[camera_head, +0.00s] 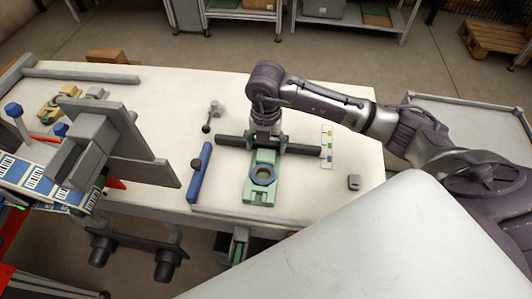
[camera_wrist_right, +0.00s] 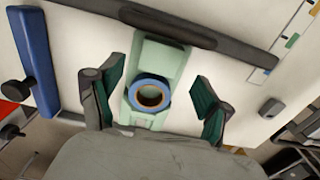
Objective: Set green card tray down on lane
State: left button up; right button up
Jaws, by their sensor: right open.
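The pale green card tray (camera_head: 262,190) lies on the white tabletop, and it also shows in the right wrist view (camera_wrist_right: 162,60). A blue-rimmed ring with a tan inside (camera_wrist_right: 151,94) rests on it. My right gripper (camera_head: 265,138) is over the far end of the tray in the head view. In the right wrist view its dark green-padded fingers (camera_wrist_right: 155,100) are spread wide on either side of the tray, with gaps showing. No separately marked lane can be made out. My left gripper is not in view.
A dark bar (camera_head: 232,142) lies across the far end of the tray. A blue bar (camera_head: 200,172) lies to its left, with a knobbed lever (camera_head: 210,116) behind. A coloured-square strip (camera_head: 327,147) and small grey block (camera_head: 354,182) lie right. A grey machine (camera_head: 85,150) fills the left.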

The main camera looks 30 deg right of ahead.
notch_tip(320, 180, up, 7)
jog(key=shift+r+b, duration=0.15)
jog(key=shift+b, duration=0.2)
dwell(0.4)
